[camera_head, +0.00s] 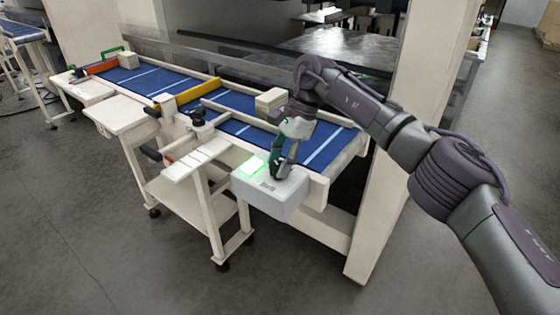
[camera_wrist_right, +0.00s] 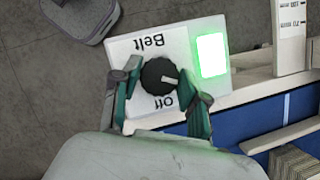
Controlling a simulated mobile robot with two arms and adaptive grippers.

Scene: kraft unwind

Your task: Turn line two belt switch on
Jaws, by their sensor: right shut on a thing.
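The belt switch box (camera_head: 285,201) is a white box at the front right end of the blue belt table. My right gripper (camera_wrist_right: 160,80) is shut on the knob, one finger on each side. In the head view my right gripper (camera_head: 281,170) hides the knob. My left gripper is not in view.
The blue belt (camera_head: 232,101) runs back left, crossed by a yellow bar (camera_head: 198,92). A cream post (camera_head: 385,150) stands right of the box, behind my arm. A small cart (camera_head: 200,200) stands in front. The floor at the front left is clear.

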